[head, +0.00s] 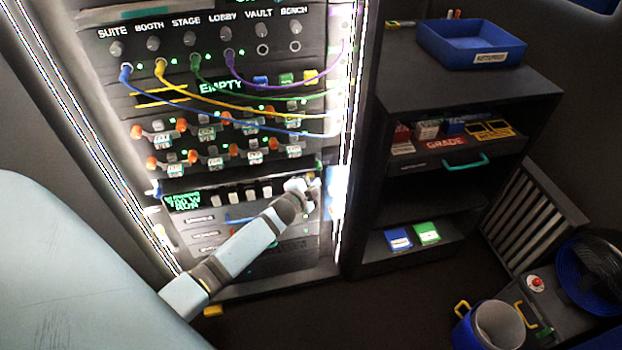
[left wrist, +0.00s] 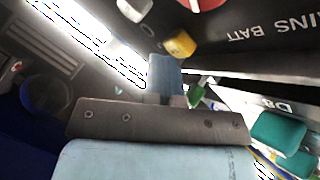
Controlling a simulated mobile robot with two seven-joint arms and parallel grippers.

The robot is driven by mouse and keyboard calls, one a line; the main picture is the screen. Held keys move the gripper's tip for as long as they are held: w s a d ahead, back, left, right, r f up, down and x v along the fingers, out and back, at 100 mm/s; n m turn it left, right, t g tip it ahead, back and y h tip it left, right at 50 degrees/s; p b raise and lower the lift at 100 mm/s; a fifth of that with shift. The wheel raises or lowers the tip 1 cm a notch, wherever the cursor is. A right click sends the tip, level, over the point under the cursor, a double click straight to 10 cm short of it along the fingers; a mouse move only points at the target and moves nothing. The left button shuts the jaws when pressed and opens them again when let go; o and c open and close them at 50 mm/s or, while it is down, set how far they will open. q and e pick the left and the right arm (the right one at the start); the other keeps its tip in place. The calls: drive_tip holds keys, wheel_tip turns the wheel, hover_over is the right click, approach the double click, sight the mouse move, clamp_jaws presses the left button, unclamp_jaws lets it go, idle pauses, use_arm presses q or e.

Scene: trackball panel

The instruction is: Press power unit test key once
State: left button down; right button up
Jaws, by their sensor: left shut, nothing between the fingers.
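My left gripper (head: 308,188) is at the right end of the lower rack unit that has a green-lit display (head: 183,202) and a row of pale keys (head: 235,196). In the left wrist view its fingers (left wrist: 166,76) are shut and empty, just below a yellow key (left wrist: 180,44) on a dark panel lettered "INS BATT", seen upside down. A white key (left wrist: 133,8) and part of a red control (left wrist: 203,3) show beside it. I cannot tell whether the fingertips touch the yellow key. No readable test label shows. My right gripper is out of view.
Coloured cables (head: 225,95) hang across the rack above, over rows of orange-ended knobs. Bright light strips flank the rack. A dark shelf unit (head: 470,80) with a blue tray (head: 472,45) stands to the right. A blue bucket (head: 465,335) is on the floor.

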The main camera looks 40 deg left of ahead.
use_arm(q)
drive_tip(key=shift+s+d, duration=0.55)
drive_tip(key=shift+d, duration=0.05)
drive_tip(key=shift+s+d+p, duration=0.3)
drive_tip(key=shift+s+d, duration=0.5)
drive_tip(key=shift+d, duration=0.2)
drive_tip(key=shift+s+d+p, duration=0.25)
drive_tip(key=shift+s+d, duration=0.55)
drive_tip(key=shift+d, duration=0.15)
